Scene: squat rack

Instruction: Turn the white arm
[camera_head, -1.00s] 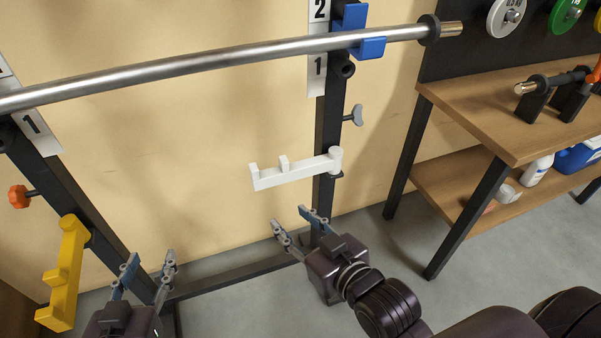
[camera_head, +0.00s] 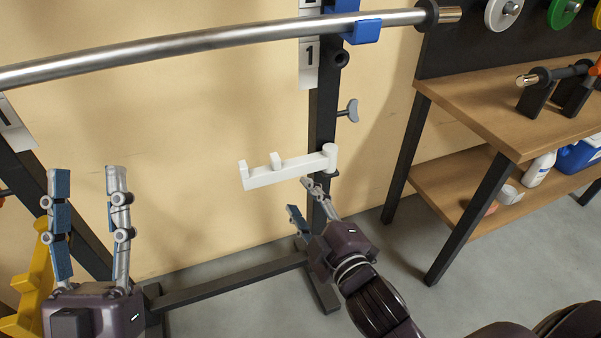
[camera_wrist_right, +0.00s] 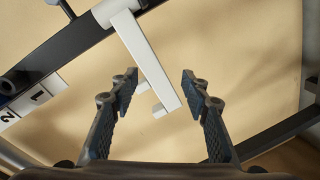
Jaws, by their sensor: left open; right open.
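The white arm (camera_head: 288,170) juts left from its round pivot on the black right upright (camera_head: 323,110), with two raised pegs. My right gripper (camera_head: 299,196) is open just below the white arm, near its pivot end. In the right wrist view the white arm (camera_wrist_right: 145,55) runs between the open fingers of the right gripper (camera_wrist_right: 160,77), apparently beyond them; I cannot tell whether they touch. My left gripper (camera_head: 88,173) is open and empty at the lower left, fingers pointing up, well apart from the white arm.
A steel bar (camera_head: 200,52) crosses above, by a blue holder (camera_head: 366,31) on the right upright. A yellow arm (camera_head: 36,275) is partly hidden behind my left gripper. A wooden bench (camera_head: 500,120) stands at right. The space between the uprights is open before the wall.

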